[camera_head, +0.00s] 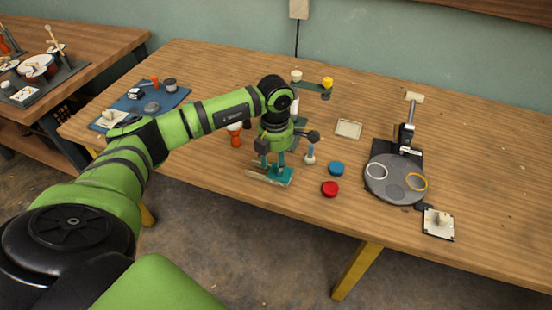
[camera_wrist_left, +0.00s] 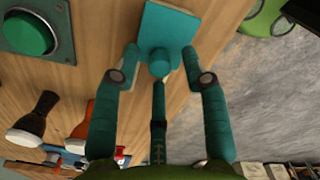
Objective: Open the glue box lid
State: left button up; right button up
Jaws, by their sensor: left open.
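The glue box seems to be the small teal box (camera_head: 281,179) near the table's front edge in the head view. In the left wrist view a flat teal plate, likely its lid (camera_wrist_left: 172,24), shows with a round teal knob (camera_wrist_left: 159,66). My left gripper (camera_head: 272,168) points down over the box. In the wrist view its open fingers (camera_wrist_left: 160,54) stand on either side of the knob, with gaps visible. The arm hides part of the box in the head view. My right gripper is not in view.
A red disc (camera_head: 330,189) and a blue disc (camera_head: 336,168) lie right of the box. A grey round plate (camera_head: 397,185) with rings is further right. The table's front edge is close to the box.

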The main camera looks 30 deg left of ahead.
pick_arm(q)
jog(key=shift+f, duration=0.1)
grip_shut()
jog(key=shift+s+a+f, duration=0.1)
jog(key=shift+a, duration=0.2)
jog(key=a+b, duration=0.1)
jog(key=a, duration=0.1)
jog(key=s+a+b, duration=0.1)
jog(key=a, duration=0.2)
jog(key=shift+s+a, duration=0.15)
jog(key=shift+a, duration=0.05)
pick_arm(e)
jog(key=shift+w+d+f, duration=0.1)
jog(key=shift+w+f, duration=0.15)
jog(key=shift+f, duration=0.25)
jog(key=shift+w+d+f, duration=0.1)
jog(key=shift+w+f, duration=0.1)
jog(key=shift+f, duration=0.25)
pick_arm(q)
grip_release()
